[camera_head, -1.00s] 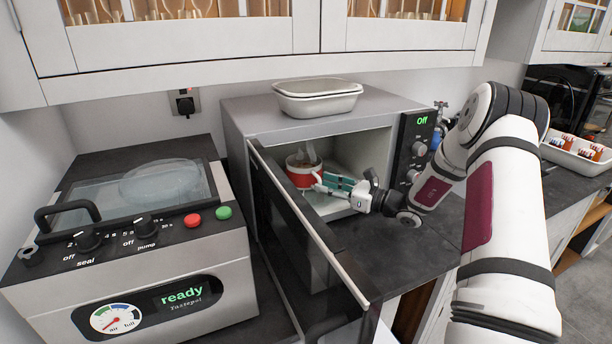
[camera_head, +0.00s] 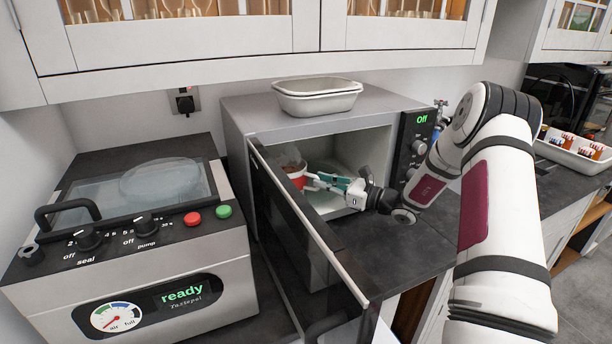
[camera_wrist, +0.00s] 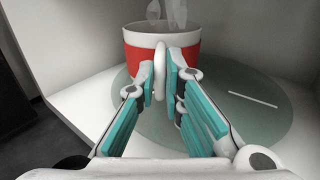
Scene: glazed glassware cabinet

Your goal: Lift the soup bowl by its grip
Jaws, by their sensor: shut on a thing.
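The soup bowl (camera_head: 299,171) is red with a white rim and stands upright inside the open microwave (camera_head: 350,150). The microwave door's edge partly hides it in the head view. In the wrist view the bowl (camera_wrist: 135,59) faces me with its white loop grip (camera_wrist: 160,62) toward my gripper. My gripper (camera_head: 313,181) reaches in from the right; its teal-padded fingers (camera_wrist: 160,84) are shut on the grip from both sides. Steam rises from the bowl. A round glass plate (camera_wrist: 235,120) lies below; I cannot tell whether the bowl touches it.
The microwave door (camera_head: 305,235) stands open at the left of the cavity, close to the bowl. White dishes (camera_head: 318,100) sit on top of the microwave. A vacuum sealer (camera_head: 140,240) stands at left. The dark counter (camera_head: 400,245) before the microwave is clear.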

